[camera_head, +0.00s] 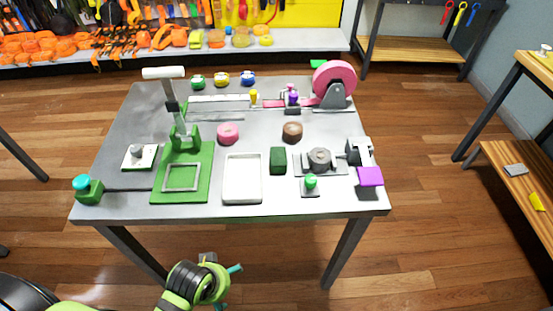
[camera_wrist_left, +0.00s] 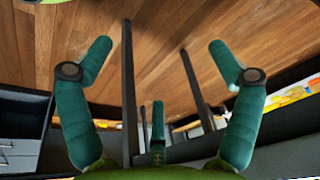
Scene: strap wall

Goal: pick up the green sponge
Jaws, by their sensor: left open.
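The green sponge appears to be the dark green block (camera_head: 278,160) lying on the grey table, right of the white tray in the head view. My left gripper (camera_head: 232,285) is low in front of the table's front edge, well apart from the block and below the tabletop in the picture. The block does not show in the left wrist view. My right gripper is not in view.
On the grey table (camera_head: 115,205) stand a white tray (camera_head: 243,199), a green press (camera_head: 183,135), a brown roll (camera_head: 292,132) and a grey fixture (camera_head: 319,158). A small green-knobbed piece (camera_head: 310,183) sits right of the block. The table's front edge lies between gripper and block.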

